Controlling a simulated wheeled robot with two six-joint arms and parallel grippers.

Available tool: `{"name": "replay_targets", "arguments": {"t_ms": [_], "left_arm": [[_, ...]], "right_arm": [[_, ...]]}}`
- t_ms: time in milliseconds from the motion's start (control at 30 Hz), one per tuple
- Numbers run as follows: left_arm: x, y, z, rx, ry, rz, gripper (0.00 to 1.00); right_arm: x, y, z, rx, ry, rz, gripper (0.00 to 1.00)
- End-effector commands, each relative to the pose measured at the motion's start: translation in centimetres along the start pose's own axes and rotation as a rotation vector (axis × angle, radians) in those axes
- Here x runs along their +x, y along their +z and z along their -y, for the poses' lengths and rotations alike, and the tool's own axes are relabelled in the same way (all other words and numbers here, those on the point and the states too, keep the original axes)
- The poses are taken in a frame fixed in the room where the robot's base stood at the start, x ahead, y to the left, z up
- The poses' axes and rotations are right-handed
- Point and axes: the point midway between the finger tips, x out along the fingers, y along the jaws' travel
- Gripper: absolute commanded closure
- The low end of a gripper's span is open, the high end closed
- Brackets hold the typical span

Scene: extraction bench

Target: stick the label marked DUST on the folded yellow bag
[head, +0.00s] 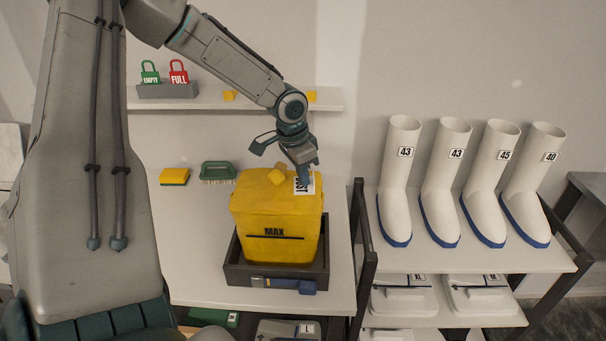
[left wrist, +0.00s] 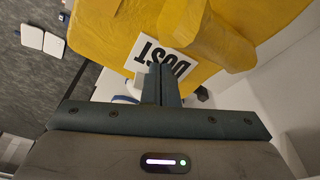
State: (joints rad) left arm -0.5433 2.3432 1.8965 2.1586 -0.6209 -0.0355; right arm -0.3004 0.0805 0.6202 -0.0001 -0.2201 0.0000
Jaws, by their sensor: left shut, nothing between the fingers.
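The folded yellow bag (head: 275,218) sits upright in a dark tray (head: 235,268) on the bench, with MAX printed on its front and a knotted top. The white label marked DUST (head: 311,184) lies on the bag's upper right part; in the left wrist view the label (left wrist: 150,50) lies against the yellow surface. My left gripper (head: 306,165) is shut and empty, its fingertips right at the label. In the left wrist view the shut fingers (left wrist: 161,70) cover part of the label's edge. I cannot tell whether they touch it. My right gripper is not in view.
White boots (head: 440,195) with number tags stand on a rack to the right. A wall shelf (head: 215,101) holds green and red padlock-shaped tags. A yellow sponge (head: 174,176) and a green brush (head: 218,171) lie left behind the bag. The bench left of the tray is clear.

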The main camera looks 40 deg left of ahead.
Motion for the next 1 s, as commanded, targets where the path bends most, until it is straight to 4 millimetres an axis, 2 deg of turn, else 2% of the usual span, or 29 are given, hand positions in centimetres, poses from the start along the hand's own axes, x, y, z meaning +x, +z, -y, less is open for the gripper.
{"name": "replay_targets", "arguments": {"t_ms": [467,1000], "left_arm": [[-0.2,0.0,-0.1,0.000,0.001,0.002,1.00],[-4.5,-0.9,0.0,0.000,0.000,0.001,1.00]], "right_arm": [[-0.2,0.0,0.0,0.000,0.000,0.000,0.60],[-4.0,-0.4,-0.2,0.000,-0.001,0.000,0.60]]}}
